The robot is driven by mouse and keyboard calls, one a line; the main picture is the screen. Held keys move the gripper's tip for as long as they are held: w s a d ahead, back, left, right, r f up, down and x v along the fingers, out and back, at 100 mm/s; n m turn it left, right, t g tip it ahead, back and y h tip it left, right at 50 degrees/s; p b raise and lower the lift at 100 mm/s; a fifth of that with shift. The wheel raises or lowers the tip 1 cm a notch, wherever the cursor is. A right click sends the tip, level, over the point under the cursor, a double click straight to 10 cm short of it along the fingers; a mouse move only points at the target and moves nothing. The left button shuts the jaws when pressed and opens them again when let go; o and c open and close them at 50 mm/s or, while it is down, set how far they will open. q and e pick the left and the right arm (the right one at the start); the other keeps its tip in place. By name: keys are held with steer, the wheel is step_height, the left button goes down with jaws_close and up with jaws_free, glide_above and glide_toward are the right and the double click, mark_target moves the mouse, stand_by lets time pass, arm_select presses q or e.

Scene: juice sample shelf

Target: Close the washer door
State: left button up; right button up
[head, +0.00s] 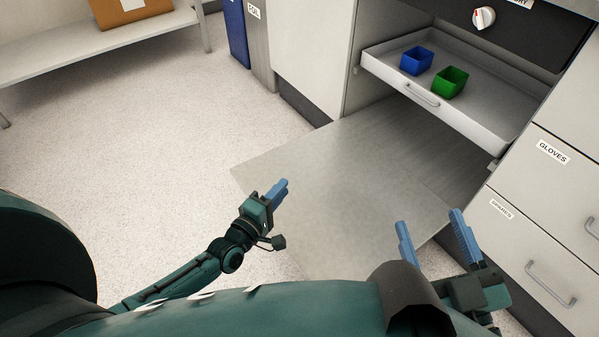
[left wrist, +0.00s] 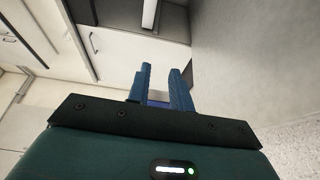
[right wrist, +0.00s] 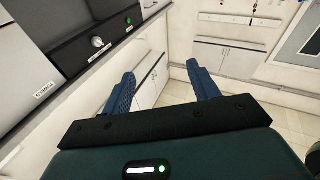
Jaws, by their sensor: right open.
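The washer door (head: 330,165) is a flat grey panel folded down flat in front of the washer's opening. Above it, a pale pulled-out rack tray (head: 466,119) holds a blue container (head: 417,60) and a green container (head: 450,81). My left gripper (head: 281,188) is at the door's left side in the head view; whether it touches the door is unclear. Its fingers show a narrow gap in the left wrist view (left wrist: 160,84), with nothing clearly held. My right gripper (head: 430,231) is open and empty near the door's right front corner; its fingers are wide apart in the right wrist view (right wrist: 166,88).
Labelled drawers (head: 549,205) with handles stand close to the right of the door. A dial (head: 484,17) is above the tray. A blue bin (head: 236,32) and a low shelf with a brown box (head: 130,14) are at the back left. Floor at left is clear.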

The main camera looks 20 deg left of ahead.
arm_select(q)
steer(key=b+x, duration=0.2)
steer(key=x, duration=0.7)
steer(key=shift+b, duration=0.3)
arm_select(e)
steer(key=shift+a+f+m+y, duration=0.15)
steer(key=shift+a+m+y, duration=0.15)
steer(key=shift+m, duration=0.1)
arm_select(q)
steer(key=shift+c, duration=0.4)
jaws_close()
arm_select(e)
steer(key=shift+r, duration=0.2)
steer(key=shift+f, duration=0.15)
arm_select(q)
steer(key=shift+c, duration=1.9)
jaws_free()
steer(key=o, duration=0.5)
steer(key=shift+c, duration=0.2)
arm_select(e)
steer(key=shift+w, duration=0.1)
